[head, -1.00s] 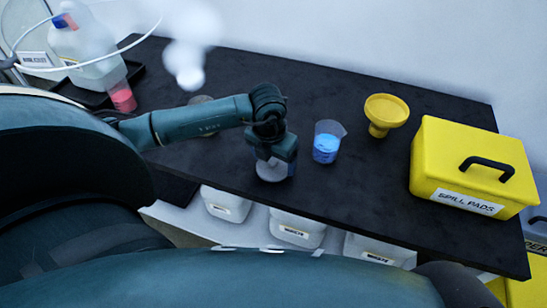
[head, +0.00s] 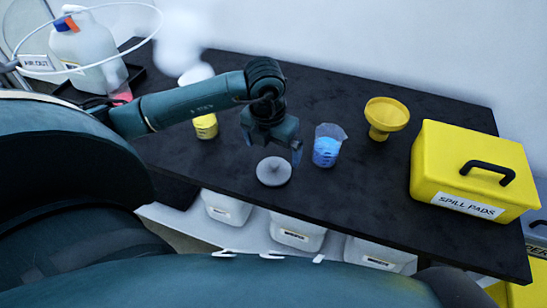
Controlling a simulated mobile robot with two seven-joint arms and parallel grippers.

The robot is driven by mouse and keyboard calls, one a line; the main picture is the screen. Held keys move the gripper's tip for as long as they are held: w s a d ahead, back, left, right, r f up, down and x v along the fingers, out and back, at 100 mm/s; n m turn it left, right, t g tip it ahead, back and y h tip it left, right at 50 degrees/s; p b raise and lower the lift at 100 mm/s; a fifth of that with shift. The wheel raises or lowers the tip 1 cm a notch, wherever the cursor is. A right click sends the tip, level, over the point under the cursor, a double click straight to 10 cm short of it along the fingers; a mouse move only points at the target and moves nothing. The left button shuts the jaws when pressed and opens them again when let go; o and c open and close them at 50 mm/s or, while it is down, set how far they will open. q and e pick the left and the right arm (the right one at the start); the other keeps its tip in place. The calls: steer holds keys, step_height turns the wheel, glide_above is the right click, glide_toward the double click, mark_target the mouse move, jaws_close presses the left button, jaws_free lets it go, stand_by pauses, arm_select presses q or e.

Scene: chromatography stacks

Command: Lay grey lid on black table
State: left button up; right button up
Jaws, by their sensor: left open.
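The grey lid (head: 273,171) lies flat on the black table (head: 345,195), near its front edge. It is a round disc with a small knob at its middle. My left gripper (head: 272,147) is just above the lid, with its two fingers spread and nothing between them. The fingertips look clear of the lid. My right gripper does not show.
A beaker of blue liquid (head: 326,147) stands close to the right of my left gripper. A yellow funnel (head: 385,117) and a yellow spill pads box (head: 472,170) stand to the right.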

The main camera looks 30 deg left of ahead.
arm_select(q)
steer(key=r, duration=0.5)
steer(key=shift+s+r, duration=0.3)
steer(key=shift+s, duration=0.05)
